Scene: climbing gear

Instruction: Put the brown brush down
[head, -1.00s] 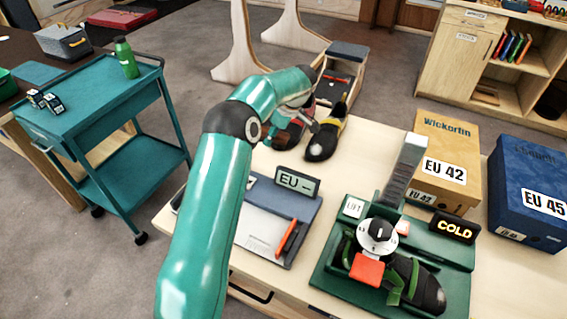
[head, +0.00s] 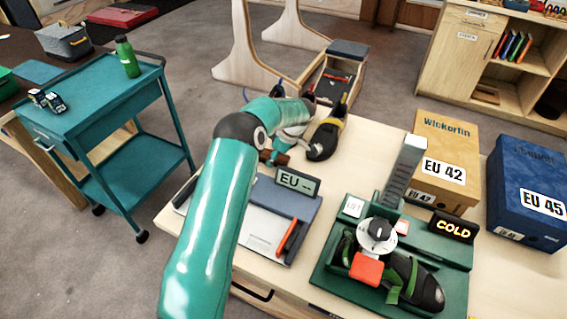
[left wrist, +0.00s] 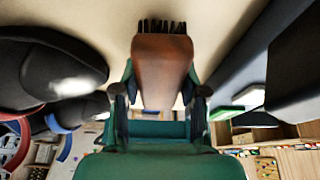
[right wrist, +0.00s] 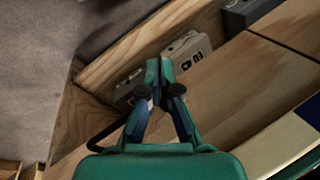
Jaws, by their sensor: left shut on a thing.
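The brown brush (left wrist: 163,70), a brown block with dark bristles at its far end, is between the fingers of my left gripper (left wrist: 160,92) in the left wrist view. The gripper is shut on it. In the head view the brush (head: 281,158) shows small and partly hidden by my arm, over the pale table (head: 370,150), behind the EU display and close to a black shoe. I cannot tell whether the brush touches the table. My right gripper (right wrist: 158,72) shows only in the right wrist view, its fingertips together and nothing seen between them.
A black shoe with a yellow collar (head: 326,138) stands just right of the brush. The EU display (head: 297,182) and its measuring board (head: 262,228) are in front. A green stretching device (head: 330,262) holds a shoe. Bare table lies right of the display.

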